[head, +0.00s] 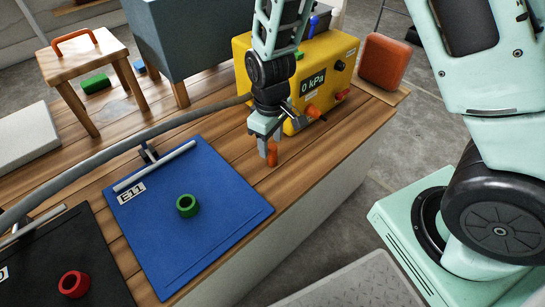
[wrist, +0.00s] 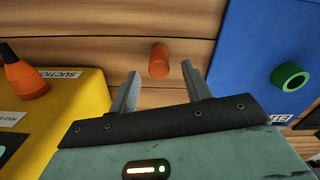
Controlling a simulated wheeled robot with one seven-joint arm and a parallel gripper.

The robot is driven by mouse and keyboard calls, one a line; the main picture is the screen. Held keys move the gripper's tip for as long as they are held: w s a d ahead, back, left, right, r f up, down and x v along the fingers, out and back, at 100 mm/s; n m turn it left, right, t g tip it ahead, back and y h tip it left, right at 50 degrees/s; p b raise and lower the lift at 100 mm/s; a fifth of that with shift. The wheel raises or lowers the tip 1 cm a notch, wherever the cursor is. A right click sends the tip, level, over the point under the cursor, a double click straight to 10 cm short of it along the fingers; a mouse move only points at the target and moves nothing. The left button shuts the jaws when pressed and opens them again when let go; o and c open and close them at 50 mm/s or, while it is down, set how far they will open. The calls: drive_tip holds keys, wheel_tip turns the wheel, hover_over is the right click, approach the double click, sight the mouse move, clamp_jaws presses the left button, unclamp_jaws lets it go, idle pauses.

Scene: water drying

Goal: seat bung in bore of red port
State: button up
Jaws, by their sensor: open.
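The bung (head: 272,155) is a small orange cylinder on the wooden table, right of the blue board. It also shows in the wrist view (wrist: 159,61), just beyond and between my fingertips. My gripper (head: 267,150) is open and points down close to the bung, with a finger to each side of it in the wrist view (wrist: 160,70). I cannot tell whether a finger touches it. The red port (head: 74,284) is a thick ring with an open dark bore on the black board (head: 110,265) at the lower left; it is out of the wrist view.
A green ring port (head: 187,206) is on the blue board (head: 225,225). A grey hose (head: 130,146) arches over the boards' back side. A stool (head: 85,65) stands behind.

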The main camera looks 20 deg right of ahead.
sight(272, 146)
wheel_tip(272, 146, down, 5)
drive_tip(key=b, duration=0.2)
drive_tip(key=shift+s+d+b, duration=0.15)
drive_tip(key=shift+b, duration=0.2)
clamp_jaws()
drive_tip(key=shift+r, duration=0.1)
wheel_tip(272, 146, up, 9)
drive_tip(key=p, duration=0.4)
drive_tip(key=shift+r, duration=0.45)
drive_tip(key=shift+s, duration=0.1)
